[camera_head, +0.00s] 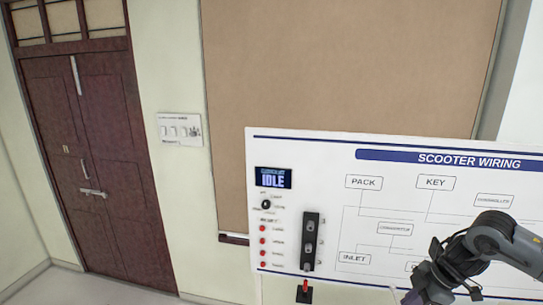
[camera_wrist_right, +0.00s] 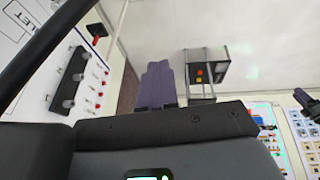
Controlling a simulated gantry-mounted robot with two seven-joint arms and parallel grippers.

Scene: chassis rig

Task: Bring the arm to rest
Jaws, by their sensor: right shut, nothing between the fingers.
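My right arm (camera_head: 490,245) comes in from the right in the head view, in front of the lower right part of the scooter wiring board. Its wrist end is at the bottom edge of that view, and the fingers are not clear there. In the right wrist view my right gripper (camera_wrist_right: 155,88) shows its two purple-grey fingers together, with nothing between them. The gripper looks apart from the board.
The white wiring board (camera_head: 400,143) carries an IDLE display (camera_head: 273,178), red buttons, a black switch block (camera_head: 310,241) and a red lever (camera_head: 305,289). A brown door (camera_head: 97,160) is far left.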

